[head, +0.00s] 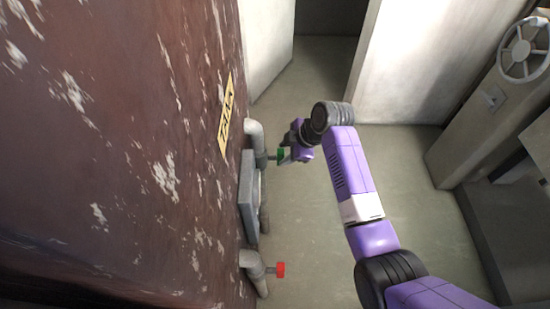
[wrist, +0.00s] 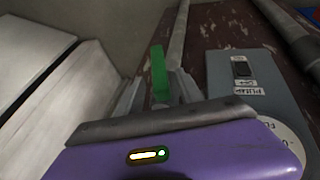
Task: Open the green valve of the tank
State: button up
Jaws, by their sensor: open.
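The brown, rust-flecked tank (head: 120,150) fills the left of the head view and carries a yellow label. The green valve (head: 281,155) is a small handle on the upper pipe beside the tank. My gripper (head: 287,156) is right at the valve, and its fingers are hard to make out there. In the wrist view the green handle (wrist: 158,72) stands upright between the two grey fingers of my open gripper (wrist: 156,84). I cannot tell whether either finger touches it. The valve's lower part is hidden by my gripper.
A red valve (head: 280,269) sits on the lower pipe. A grey box (head: 247,190) is mounted between the pipes; the wrist view shows its switch and label (wrist: 243,86). A handwheel (head: 524,48) is at the upper right. Bare floor (head: 300,240) lies between the tank and my arm.

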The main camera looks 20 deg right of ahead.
aim_at(277, 159)
jog(key=x, duration=0.7)
jog(key=shift+b, duration=0.4)
grip_shut()
